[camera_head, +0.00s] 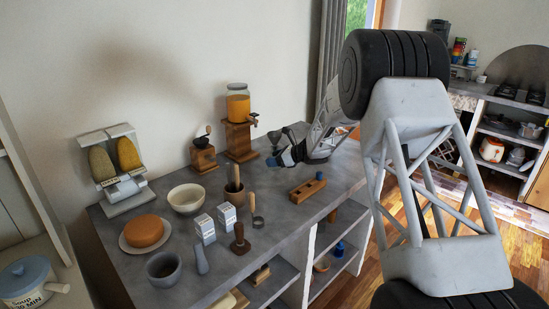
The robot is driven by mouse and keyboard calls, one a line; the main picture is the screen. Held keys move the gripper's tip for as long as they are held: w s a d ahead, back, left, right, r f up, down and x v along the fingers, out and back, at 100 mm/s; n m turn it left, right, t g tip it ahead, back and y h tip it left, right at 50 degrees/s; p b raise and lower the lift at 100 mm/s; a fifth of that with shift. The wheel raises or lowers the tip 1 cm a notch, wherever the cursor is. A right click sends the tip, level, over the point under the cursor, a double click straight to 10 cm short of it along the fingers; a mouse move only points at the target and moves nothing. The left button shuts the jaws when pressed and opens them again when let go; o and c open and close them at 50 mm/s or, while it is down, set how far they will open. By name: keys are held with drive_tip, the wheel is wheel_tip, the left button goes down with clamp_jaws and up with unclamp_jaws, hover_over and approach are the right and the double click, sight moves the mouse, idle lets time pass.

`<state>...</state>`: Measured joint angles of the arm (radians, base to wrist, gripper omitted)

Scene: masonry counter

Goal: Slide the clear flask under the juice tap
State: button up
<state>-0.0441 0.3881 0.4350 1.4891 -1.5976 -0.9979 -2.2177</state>
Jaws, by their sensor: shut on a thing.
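The juice dispenser (238,108) is a glass jar of orange juice on a wooden stand at the back of the counter. Its dark tap (254,117) points right. My gripper (275,156) is low over the counter, right of and nearer than the stand, and is shut. A small greyish see-through shape at its fingers looks like the clear flask (275,138). It sits right of and below the tap in the picture, apart from the stand. The flask's base and the finger contact are hard to make out behind my gripper.
A coffee grinder (203,154) stands left of the dispenser. A wooden plane (307,187) lies in front of my gripper. A pot with a wooden handle (234,194), a white bowl (187,199) and salt-style cartons (204,229) stand further left. The counter between gripper and stand looks clear.

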drive_tip(key=shift+a+f, duration=0.1)
drive_tip(key=shift+f, duration=1.05)
drive_tip(key=shift+w+a, duration=3.65)
drive_tip(key=shift+w, duration=0.1)
drive_tip(key=shift+w+a, duration=0.1)
drive_tip(key=shift+f, duration=0.25)
drive_tip(key=o, duration=1.1)
drive_tip(key=shift+v, duration=3.85)
